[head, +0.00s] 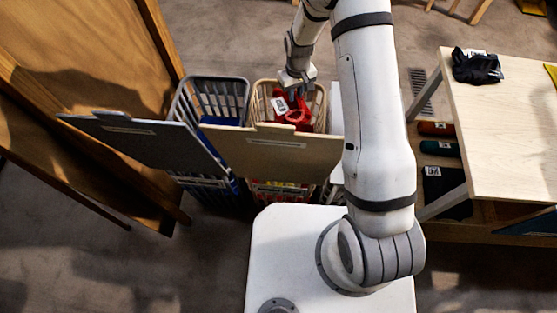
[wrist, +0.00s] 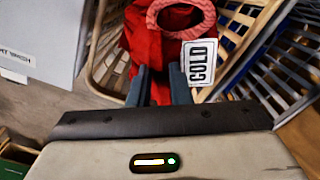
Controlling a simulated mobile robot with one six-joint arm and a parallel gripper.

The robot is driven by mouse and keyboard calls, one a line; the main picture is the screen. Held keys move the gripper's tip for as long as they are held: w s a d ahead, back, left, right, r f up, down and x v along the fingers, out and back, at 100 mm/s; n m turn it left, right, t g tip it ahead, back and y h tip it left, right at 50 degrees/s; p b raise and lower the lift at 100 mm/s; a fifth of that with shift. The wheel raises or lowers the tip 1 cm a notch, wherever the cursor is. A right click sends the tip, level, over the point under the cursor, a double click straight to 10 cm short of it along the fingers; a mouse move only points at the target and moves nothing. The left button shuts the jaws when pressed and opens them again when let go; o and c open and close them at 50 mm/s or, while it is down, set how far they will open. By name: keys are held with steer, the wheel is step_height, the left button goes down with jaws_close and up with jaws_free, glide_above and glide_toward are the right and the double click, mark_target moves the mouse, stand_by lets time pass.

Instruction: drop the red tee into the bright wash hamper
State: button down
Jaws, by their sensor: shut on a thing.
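My gripper (head: 297,83) is shut on the red tee (head: 296,116), which has a white tag reading COLD. In the wrist view the tee (wrist: 145,50) hangs between the fingertips of my gripper (wrist: 159,86). The tee is over the mouth of the cream hamper (head: 264,92), with part of it inside the rim in the head view. Whether it touches the hamper's contents cannot be told. A tan lid or panel (head: 270,152) stands in front of this hamper. Red and yellow things show low through its slats.
A grey hamper (head: 212,88) with blue cloth stands directly left, behind a dark panel (head: 150,138). A wooden cabinet door (head: 85,60) is further left. At right is a wooden table (head: 510,130) with a black folded garment (head: 476,67) and rolled cloths below.

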steer(key=shift+f+b, duration=0.9)
steer(key=shift+f, duration=1.35)
steer(key=c, duration=1.3)
jaws_free()
steer(key=shift+o, duration=0.2)
steer(key=shift+r, duration=0.1)
step_height(320, 180, up, 7)
steer(key=shift+f+b, duration=0.1)
steer(key=shift+b, duration=0.35)
steer(key=shift+r, duration=0.45)
